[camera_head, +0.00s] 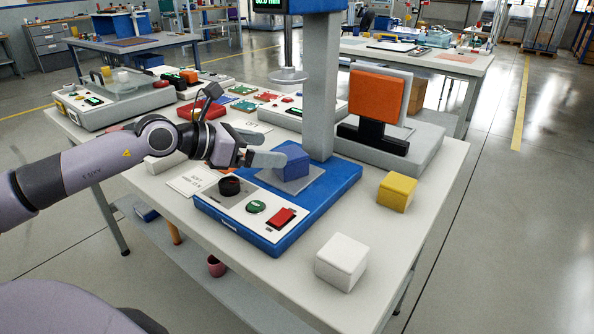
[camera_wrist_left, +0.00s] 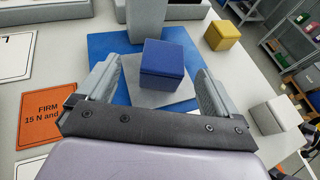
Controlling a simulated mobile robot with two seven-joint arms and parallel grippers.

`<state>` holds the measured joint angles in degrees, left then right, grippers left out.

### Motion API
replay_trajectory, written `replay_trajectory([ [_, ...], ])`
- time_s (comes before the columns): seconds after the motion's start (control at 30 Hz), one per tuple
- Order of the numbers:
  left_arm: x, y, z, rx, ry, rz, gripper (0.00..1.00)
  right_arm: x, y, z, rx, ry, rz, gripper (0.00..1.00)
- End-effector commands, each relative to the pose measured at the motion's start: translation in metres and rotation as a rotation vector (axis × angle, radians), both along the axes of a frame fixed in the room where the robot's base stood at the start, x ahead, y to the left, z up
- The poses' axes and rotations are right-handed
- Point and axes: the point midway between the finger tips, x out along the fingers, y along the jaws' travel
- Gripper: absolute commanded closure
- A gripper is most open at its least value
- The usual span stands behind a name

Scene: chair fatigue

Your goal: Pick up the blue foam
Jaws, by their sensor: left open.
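The blue foam (camera_head: 291,160) is a small blue block on a grey plate (camera_head: 270,180) set on the blue base of a test stand. In the left wrist view the blue foam (camera_wrist_left: 163,70) sits between and ahead of the two fingers, with clear gaps on both sides. My left gripper (camera_head: 264,157) is open, close to the block from the left side in the head view. In the left wrist view my left gripper (camera_wrist_left: 157,88) has its fingers spread wide and empty. My right gripper is not in view.
A grey column (camera_head: 319,90) stands right behind the block. A control panel with a black knob (camera_head: 230,186), a green button and a red switch lies in front. A yellow block (camera_head: 396,192) and a white block (camera_head: 341,261) stand on the right. An orange pad (camera_head: 377,96) stands behind.

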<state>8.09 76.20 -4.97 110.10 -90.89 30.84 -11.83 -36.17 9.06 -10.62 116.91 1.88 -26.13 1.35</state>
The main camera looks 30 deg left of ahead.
Motion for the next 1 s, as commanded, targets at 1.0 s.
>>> replay_trajectory([
  [1.0,0.052,-0.033,-0.026,-0.003,0.001,-0.003,0.06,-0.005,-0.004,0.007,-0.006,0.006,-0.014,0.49],
])
